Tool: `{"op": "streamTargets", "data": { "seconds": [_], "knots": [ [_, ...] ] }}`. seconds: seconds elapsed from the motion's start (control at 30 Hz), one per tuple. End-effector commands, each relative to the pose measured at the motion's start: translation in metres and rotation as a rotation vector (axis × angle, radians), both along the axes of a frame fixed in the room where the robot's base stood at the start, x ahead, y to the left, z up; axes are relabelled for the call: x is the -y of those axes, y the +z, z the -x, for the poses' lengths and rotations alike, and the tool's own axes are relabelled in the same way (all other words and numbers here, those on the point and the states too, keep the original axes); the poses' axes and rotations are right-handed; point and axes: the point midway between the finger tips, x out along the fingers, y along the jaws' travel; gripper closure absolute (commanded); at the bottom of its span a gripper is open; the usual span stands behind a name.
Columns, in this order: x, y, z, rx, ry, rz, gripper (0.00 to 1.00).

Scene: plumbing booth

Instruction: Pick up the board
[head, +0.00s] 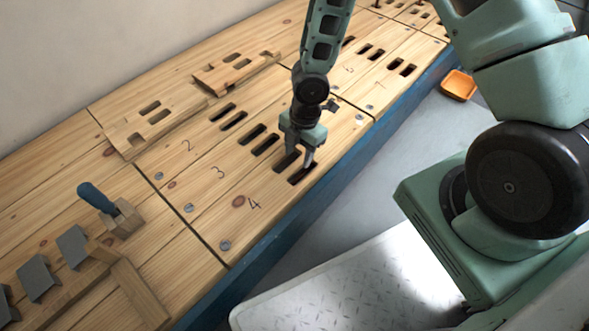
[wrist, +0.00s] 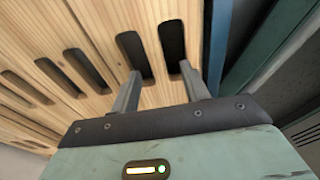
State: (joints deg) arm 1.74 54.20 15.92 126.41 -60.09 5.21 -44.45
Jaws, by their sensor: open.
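Pale wooden boards with dark oblong slots lie along the bench top. The board marked 4 (head: 262,190) is at the front edge, beside boards marked 3 (head: 205,183) and 2 (head: 172,158). My gripper (head: 299,163) points down over the front slots near the 4, its jaws apart and empty. In the wrist view my gripper (wrist: 160,74) has its two fingers at two neighbouring slots, with a strip of slotted wood (wrist: 154,60) between them. I cannot tell how far the fingertips reach into the slots.
Two slotted pieces (head: 155,122) (head: 236,72) lie on the boards at the back. A blue-handled tool (head: 97,198) in a wood block and grey-faced blocks (head: 72,246) stand front left. The bench has a blue front edge (head: 330,170). An orange tray (head: 458,85) is at the right.

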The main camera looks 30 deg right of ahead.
Motion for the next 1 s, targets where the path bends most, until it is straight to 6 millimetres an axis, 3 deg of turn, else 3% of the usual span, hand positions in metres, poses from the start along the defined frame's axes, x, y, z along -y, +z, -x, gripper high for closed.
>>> {"op": "streamTargets", "data": {
  "seconds": [0.3, 0.6, 0.77, 0.8, 1.0],
  "knots": [
    [-0.007, -0.044, -0.003, -0.001, 0.002, 0.002, 0.55],
    [-0.008, -0.045, -0.003, -0.001, 0.000, 0.000, 0.55],
    [-0.007, -0.044, -0.003, -0.001, 0.000, 0.000, 0.96],
    [-0.007, -0.044, -0.003, -0.001, 0.000, 0.000, 1.00],
    [-0.008, -0.044, -0.003, 0.001, 0.000, 0.000, 1.00]
  ]
}}
